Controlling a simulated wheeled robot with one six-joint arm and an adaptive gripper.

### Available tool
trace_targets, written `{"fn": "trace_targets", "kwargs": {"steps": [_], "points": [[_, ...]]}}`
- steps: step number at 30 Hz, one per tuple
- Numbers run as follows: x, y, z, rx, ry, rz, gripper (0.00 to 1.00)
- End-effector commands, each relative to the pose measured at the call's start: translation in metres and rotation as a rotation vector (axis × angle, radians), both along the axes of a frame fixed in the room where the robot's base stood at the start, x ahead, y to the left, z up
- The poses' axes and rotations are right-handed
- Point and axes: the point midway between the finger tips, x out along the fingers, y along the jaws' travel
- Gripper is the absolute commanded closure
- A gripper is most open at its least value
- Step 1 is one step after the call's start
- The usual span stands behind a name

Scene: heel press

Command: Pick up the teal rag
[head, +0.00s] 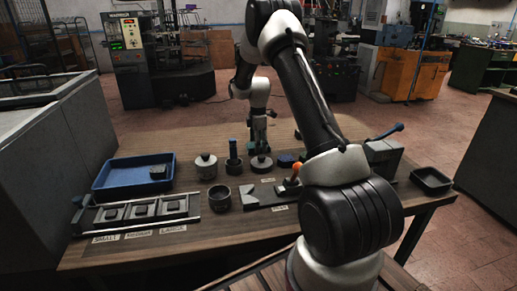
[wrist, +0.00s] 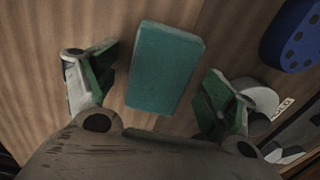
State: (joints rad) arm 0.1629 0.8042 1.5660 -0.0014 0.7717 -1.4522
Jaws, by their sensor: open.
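The teal rag (wrist: 166,66) is a flat rectangular block lying on the wooden table in the wrist view. My gripper (wrist: 160,88) is open above it, with one green-padded finger on each side of the rag and a gap to both. The fingers look apart from the rag; their height above the table is hard to tell. In the head view my gripper (head: 258,134) points down over the far part of the table, behind a lidded pot. I cannot make out the rag there.
A blue dotted object (wrist: 292,36) lies right of the rag.

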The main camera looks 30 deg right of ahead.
Motion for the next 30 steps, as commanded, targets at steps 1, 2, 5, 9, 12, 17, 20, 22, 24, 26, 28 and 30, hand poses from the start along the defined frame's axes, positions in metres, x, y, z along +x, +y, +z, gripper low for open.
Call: {"fn": "trace_targets", "kwargs": {"steps": [1,2,5,9,12,17,20,22,24,26,28,30], "points": [[0.000,0.000,-0.004,-0.001,0.001,0.000,0.16],[0.000,0.000,-0.006,-0.001,0.001,0.000,0.16],[0.000,0.000,-0.006,0.000,-0.001,0.000,0.16],[0.000,0.000,-0.006,0.000,-0.001,0.000,0.27],[0.000,0.000,-0.006,0.000,-0.001,-0.001,0.45],[0.000,0.000,-0.006,0.000,-0.001,-0.001,0.62],[0.000,0.000,-0.006,0.000,-0.001,-0.001,0.62],[0.000,0.000,-0.005,0.000,-0.001,-0.001,0.62],[0.000,0.000,-0.004,0.000,-0.001,-0.001,0.62],[0.001,0.000,0.001,-0.001,-0.003,-0.001,0.62],[0.001,0.000,0.011,-0.001,-0.005,0.000,0.62],[0.001,0.000,0.025,-0.001,-0.005,0.000,0.62]]}}
